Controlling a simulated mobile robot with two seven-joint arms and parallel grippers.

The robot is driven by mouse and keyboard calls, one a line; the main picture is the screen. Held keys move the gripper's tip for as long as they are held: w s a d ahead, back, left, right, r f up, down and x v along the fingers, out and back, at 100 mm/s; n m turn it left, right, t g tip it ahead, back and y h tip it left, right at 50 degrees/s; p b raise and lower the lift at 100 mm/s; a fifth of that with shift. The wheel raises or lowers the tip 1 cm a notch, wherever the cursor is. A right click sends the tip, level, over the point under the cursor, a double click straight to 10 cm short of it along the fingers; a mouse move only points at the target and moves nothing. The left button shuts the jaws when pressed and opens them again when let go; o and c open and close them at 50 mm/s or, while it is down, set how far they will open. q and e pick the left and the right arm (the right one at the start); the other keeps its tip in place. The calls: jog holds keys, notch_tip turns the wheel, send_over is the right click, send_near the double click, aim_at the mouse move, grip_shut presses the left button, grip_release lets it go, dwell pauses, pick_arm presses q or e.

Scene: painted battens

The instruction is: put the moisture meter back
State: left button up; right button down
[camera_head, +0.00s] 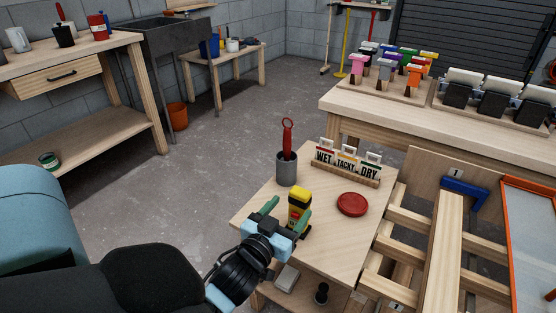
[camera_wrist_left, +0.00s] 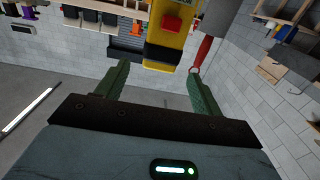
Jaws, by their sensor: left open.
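In the left wrist view the meter lies beyond and between the fingertips (camera_wrist_left: 158,68); contact cannot be told. Its lower part is partly hidden by the gripper in the head view. My right gripper is not in view.
On the small table (camera_head: 320,235) stand a grey cup (camera_head: 287,170) holding a red-handled tool, a WET/TACKY/DRY sign rack (camera_head: 346,164) and a red disc (camera_head: 352,204). Wooden battens (camera_head: 436,245) lie to the right. A workbench (camera_head: 400,115) stands behind. Open floor lies left.

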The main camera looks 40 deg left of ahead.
pick_arm(q)
jog(key=shift+v, duration=2.15)
jog(key=shift+a, duration=0.1)
jog(key=s+d+f+m+g+h, duration=0.1)
jog(key=s+d+f+g+h, duration=0.15)
jog(key=s+f, duration=0.45)
jog(key=s+d+f+m+g+h, duration=0.1)
jog(key=s+d+f+m+g, duration=0.15)
jog(key=s+f, duration=0.45)
jog(key=s+d+f+g+h, duration=0.1)
jog(key=s+d+f+g, duration=0.1)
jog(key=s, duration=0.4)
jog(key=s+d+f+m+g+h, duration=0.1)
jog(key=s+d+f+g, duration=0.1)
jog(key=s+f, duration=0.3)
jog(key=s+d+f+g+h, duration=0.1)
jog(key=s+d+f+g, duration=0.1)
jog(key=s, duration=0.6)
notch_tip(320, 180, down, 2)
jog(key=shift+s+d+f, duration=0.1)
jog(key=shift+s+d, duration=0.25)
jog(key=shift+d, duration=0.4)
